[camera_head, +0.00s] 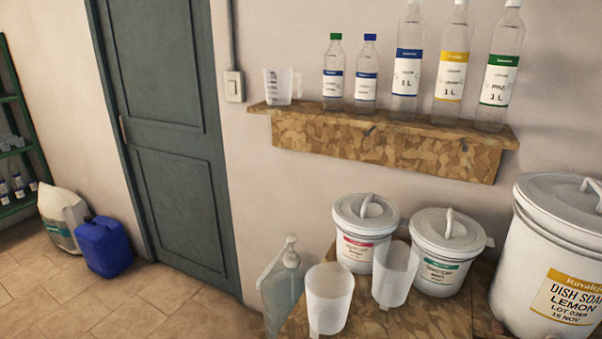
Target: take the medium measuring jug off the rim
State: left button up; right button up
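Three translucent measuring jugs show. A frosted jug (328,299) stands at the front of the low patterned bench (432,317). A second, slightly tilted-looking jug (394,277) is just right of it, in front of the gap between two small white lidded drums; whether it hangs on a rim or stands on the bench I cannot tell. A smaller jug (282,86) with printed marks stands at the left end of the wall shelf. I cannot tell for certain which is the medium one. Neither of my grippers is in view.
A red-labelled drum (352,251) and a green-labelled drum (437,279) stand behind the jugs. A large dish soap drum (535,240) is at right. A clear pump bottle (281,292) is at left. The shelf (385,139) overhead holds several bottles.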

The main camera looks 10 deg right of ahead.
aim_at(396, 263)
jog(key=i+j+z, duration=0.2)
jog(key=j+z, duration=0.15)
jog(key=i+j+z, duration=0.15)
jog(key=j+z, duration=0.25)
jog(key=i+j+z, duration=0.1)
jog(key=j+z, duration=0.25)
